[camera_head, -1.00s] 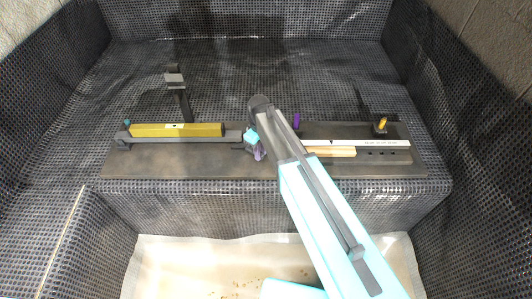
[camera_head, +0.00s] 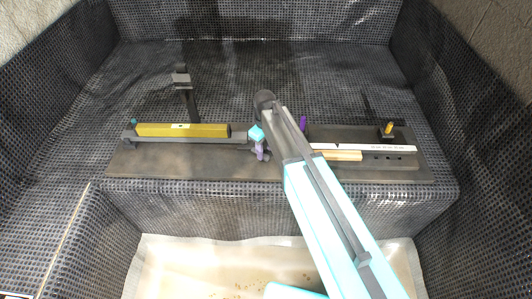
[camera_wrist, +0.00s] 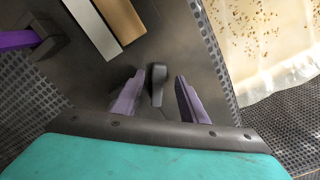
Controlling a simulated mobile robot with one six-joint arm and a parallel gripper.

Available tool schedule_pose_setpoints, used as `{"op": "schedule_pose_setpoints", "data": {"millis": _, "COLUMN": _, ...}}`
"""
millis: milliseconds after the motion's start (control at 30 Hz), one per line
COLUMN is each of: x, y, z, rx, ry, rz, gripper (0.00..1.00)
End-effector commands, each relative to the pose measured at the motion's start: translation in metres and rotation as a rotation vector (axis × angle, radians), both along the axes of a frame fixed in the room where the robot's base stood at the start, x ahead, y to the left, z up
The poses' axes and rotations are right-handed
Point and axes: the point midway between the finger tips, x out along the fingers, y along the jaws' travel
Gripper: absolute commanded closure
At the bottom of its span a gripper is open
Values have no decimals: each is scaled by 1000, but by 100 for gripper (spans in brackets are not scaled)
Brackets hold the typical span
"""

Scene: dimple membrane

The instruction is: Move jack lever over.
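A small dark grey lever (camera_wrist: 157,84) stands up from the dark base plate (camera_head: 190,162); I take it to be the jack lever. In the wrist view it sits between the two purple fingers of my gripper (camera_wrist: 158,97), with a gap on each side. My gripper is open around it and not visibly touching it. In the head view my gripper (camera_head: 260,150) is small, at the middle of the plate, and the lever there is hidden or too small to make out.
A yellow bar (camera_head: 182,130) lies on the plate's left, with a dark post (camera_head: 187,95) behind it. To the right are a purple lever (camera_head: 303,123), a white marked strip (camera_head: 372,147), a wooden block (camera_head: 343,155) and a yellow peg (camera_head: 389,128). Dark mesh walls surround the plate.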

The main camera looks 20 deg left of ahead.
Motion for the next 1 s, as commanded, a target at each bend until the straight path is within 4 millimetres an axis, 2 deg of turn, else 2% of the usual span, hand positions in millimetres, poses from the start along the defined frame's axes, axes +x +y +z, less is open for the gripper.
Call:
{"op": "schedule_pose_setpoints", "data": {"millis": 700, "x": 4, "y": 0, "z": 90, "rx": 2, "ry": -4, "rz": -1, "gripper": 61}}
{"op": "schedule_pose_setpoints", "data": {"millis": 1000, "x": 5, "y": 0, "z": 110, "rx": 1, "ry": -3, "rz": -1, "gripper": 61}}
